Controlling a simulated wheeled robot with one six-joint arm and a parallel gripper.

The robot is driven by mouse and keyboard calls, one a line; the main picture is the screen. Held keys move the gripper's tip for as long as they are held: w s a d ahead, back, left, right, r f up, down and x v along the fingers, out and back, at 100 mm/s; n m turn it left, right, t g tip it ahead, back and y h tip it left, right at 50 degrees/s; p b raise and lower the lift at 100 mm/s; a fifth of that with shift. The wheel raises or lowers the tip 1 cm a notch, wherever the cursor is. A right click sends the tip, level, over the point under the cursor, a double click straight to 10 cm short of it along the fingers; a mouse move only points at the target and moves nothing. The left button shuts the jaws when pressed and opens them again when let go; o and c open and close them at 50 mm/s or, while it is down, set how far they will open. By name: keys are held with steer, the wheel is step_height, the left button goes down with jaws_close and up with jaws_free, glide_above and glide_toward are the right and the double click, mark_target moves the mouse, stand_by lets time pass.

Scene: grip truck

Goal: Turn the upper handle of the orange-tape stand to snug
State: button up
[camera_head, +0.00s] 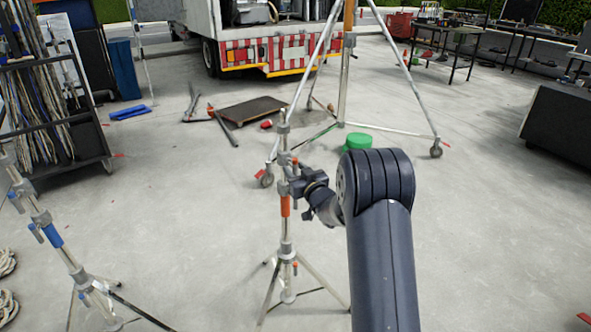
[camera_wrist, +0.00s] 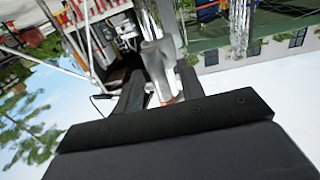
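The orange-tape stand (camera_head: 285,205) stands upright on its tripod legs, left of my arm in the head view. Its orange band is just below my gripper (camera_head: 291,183), which reaches the stand's upper part from the right. In the wrist view a grey metal piece with an orange tip, seemingly the upper handle (camera_wrist: 159,65), lies between the two dark fingers of my gripper (camera_wrist: 160,78). The fingers are apart around it. I cannot tell whether both press on it. In the head view my gripper partly hides the handle.
A blue-tape stand (camera_head: 54,238) is at the left. A large wheeled stand (camera_head: 418,85) is close behind, with a green round thing (camera_head: 357,141) near its base. A dark flat board (camera_head: 252,110) lies before the truck (camera_head: 270,50).

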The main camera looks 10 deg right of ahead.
steer(key=shift+w+a, duration=0.1)
steer(key=shift+w, duration=0.05)
jaws_close()
stand_by(0.4)
steer(key=shift+f+b, duration=0.1)
steer(key=shift+b, duration=0.3)
